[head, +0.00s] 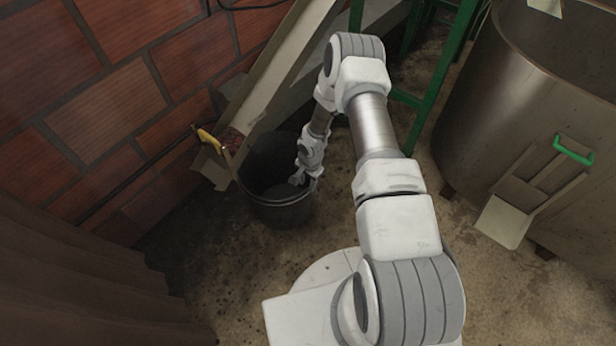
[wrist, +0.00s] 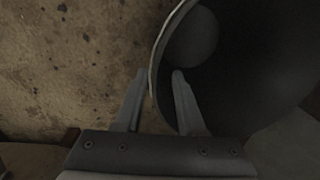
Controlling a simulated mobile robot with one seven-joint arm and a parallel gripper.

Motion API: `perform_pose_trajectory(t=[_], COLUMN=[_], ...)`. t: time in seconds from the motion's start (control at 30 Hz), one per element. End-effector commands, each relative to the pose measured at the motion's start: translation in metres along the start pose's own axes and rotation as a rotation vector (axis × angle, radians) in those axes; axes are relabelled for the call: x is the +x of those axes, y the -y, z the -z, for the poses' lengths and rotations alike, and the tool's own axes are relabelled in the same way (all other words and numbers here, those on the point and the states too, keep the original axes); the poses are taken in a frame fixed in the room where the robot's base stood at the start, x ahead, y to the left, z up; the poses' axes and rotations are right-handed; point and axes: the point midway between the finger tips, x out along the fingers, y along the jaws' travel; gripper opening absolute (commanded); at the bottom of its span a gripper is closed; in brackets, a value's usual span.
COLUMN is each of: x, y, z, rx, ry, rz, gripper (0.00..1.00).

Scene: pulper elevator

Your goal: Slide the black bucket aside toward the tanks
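The black bucket (head: 283,207) stands upright on the floor below the lower end of a metal chute, left of centre in the head view. My gripper (head: 306,180) is at the bucket's right rim. In the wrist view the bucket (wrist: 235,55) fills the upper right, with its rim running between the two fingers of my gripper (wrist: 158,75). One finger is outside the wall and the other inside. A gap shows between the fingers, and I see no firm grip on the rim. A large metal tank (head: 500,110) stands at the right.
The sloping chute (head: 275,70) with a yellow-handled part (head: 209,138) ends over the bucket beside a brick wall (head: 120,90). Green frame legs (head: 437,75) stand behind my arm. A hatch with a green handle (head: 573,150) juts from the tank. Bare floor (head: 225,270) lies in front.

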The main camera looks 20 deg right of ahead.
Motion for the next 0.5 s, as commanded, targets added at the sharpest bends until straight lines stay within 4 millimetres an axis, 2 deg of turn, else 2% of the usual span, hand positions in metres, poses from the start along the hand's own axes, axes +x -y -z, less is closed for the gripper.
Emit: perform_pose_trajectory(t=[0.03,0.2,0.33,0.5], x=[0.015,0.047,0.065,0.077], y=[-0.001,-0.001,0.000,0.000], z=[-0.001,-0.001,0.000,0.000], rx=[0.000,0.000,0.001,0.001], ry=[0.002,0.002,0.001,0.000], rz=[-0.001,0.000,0.001,0.000], gripper=[0.39,0.39,0.39,0.39])
